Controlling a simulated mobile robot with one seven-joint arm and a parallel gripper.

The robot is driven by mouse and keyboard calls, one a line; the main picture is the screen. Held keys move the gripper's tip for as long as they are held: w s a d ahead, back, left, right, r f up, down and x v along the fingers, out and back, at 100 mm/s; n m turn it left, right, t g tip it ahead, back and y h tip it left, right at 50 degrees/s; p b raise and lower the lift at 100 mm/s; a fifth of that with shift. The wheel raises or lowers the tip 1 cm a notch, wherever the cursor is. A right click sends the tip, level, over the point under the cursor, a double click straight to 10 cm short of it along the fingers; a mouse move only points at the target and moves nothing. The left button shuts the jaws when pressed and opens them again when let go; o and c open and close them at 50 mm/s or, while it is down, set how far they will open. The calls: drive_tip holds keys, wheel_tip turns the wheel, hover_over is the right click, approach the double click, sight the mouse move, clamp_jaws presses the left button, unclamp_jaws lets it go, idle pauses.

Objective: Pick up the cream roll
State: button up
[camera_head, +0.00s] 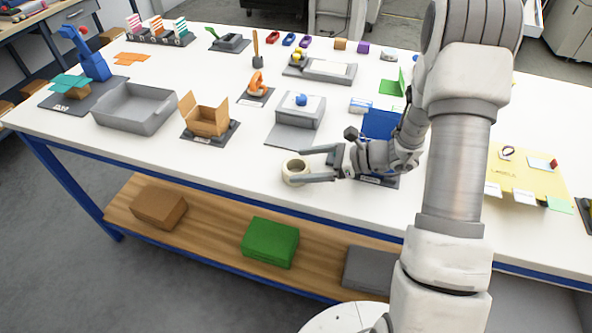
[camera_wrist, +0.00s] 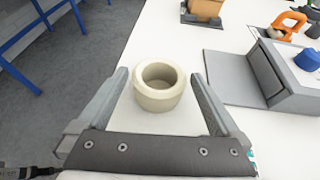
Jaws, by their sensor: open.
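The cream roll (camera_head: 295,172) stands on the white table near its front edge, with its open hole facing up. It also shows in the wrist view (camera_wrist: 160,100), just beyond and between my fingertips. My gripper (camera_head: 307,165) is open and low over the table, reaching in from the right. Its two fingers point at the roll, one toward each side of it. In the wrist view the fingers are apart with nothing held between them. I cannot tell whether either finger touches the roll.
A grey block with a blue knob (camera_head: 295,125) stands behind the roll. An open cardboard box (camera_head: 206,117) and a grey bin (camera_head: 132,106) are to the left. A blue item (camera_head: 381,124) sits close behind my wrist. The table's front edge is close; bare tabletop lies left of the roll.

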sight(287, 167)
drive_tip(key=shift+x, duration=2.9)
drive_tip(key=shift+d+f, duration=0.1)
drive_tip(key=shift+f, duration=0.05)
drive_tip(key=c, duration=1.1)
